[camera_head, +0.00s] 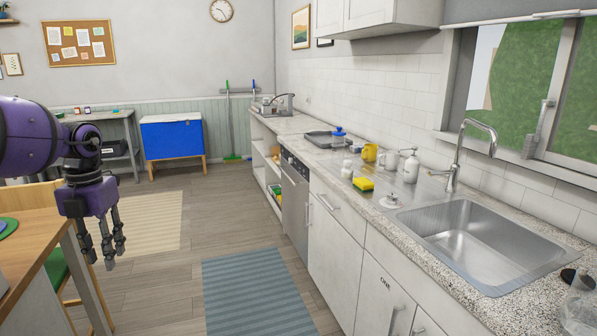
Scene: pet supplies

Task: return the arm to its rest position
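My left arm, purple and black, comes in from the left edge. My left gripper (105,256) hangs with its dark fingers pointing down, a little apart, and nothing shows between them. In the picture it is just right of the wooden table (38,240) at the lower left, with the floor behind it. My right arm and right gripper are not in view.
A speckled counter (420,212) with a steel sink (485,240), a yellow sponge (363,184), a yellow mug (369,152) and a soap dispenser (411,166) runs along the right. A blue cabinet (173,138) stands at the back. Striped rugs (255,290) lie on the open floor between.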

